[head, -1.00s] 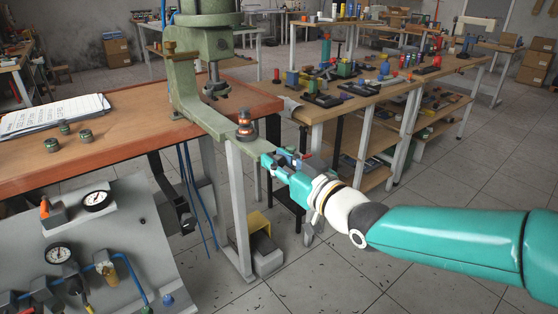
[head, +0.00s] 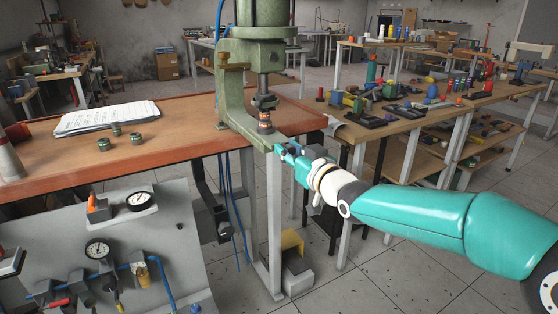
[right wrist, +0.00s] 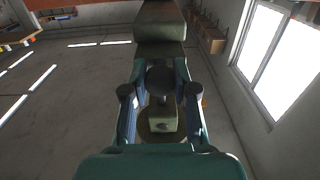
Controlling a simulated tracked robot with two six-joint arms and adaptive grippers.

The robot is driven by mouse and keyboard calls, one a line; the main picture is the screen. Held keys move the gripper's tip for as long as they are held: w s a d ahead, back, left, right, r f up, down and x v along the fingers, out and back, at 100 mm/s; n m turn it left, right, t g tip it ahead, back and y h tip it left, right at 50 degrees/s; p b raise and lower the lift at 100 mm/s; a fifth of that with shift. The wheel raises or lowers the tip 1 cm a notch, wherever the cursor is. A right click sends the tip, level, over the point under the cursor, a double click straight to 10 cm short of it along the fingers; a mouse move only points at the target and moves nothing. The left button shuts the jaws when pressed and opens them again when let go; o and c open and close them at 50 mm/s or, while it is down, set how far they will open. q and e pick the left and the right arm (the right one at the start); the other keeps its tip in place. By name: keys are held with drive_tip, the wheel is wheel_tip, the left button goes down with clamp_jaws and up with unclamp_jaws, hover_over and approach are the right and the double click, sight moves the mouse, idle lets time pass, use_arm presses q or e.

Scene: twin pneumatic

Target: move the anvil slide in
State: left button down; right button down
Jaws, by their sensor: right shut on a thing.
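The green press (head: 232,112) stands at the right end of the wooden bench. The anvil slide (head: 262,141) is its low green plate at the front, carrying a dark fixture with an orange band (head: 265,123). This fixture stands upright under the dark ram tip (head: 264,100), with little or no gap visible. My right gripper (head: 283,149) is at the slide's front end, shut on it. In the right wrist view its two fingers (right wrist: 160,112) stand either side of a green-brown block (right wrist: 161,124); the exact contact is hidden. My left gripper is not in view.
Papers (head: 108,118) and several small dark green cylinders (head: 117,130) lie on the bench (head: 160,150). A grey panel with gauges (head: 130,235) stands in front. A second table (head: 425,118) with many parts is behind my right arm.

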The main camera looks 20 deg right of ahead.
drive_tip(key=shift+w+r, duration=0.15)
drive_tip(key=shift+r, duration=0.15)
drive_tip(key=c, duration=1.3)
unclamp_jaws()
drive_tip(key=o, duration=0.4)
drive_tip(key=shift+w+f, duration=0.15)
drive_tip(key=shift+f, duration=0.05)
drive_tip(key=s+d, duration=0.1)
drive_tip(key=s, duration=1.1)
drive_tip(key=shift+d, duration=0.2)
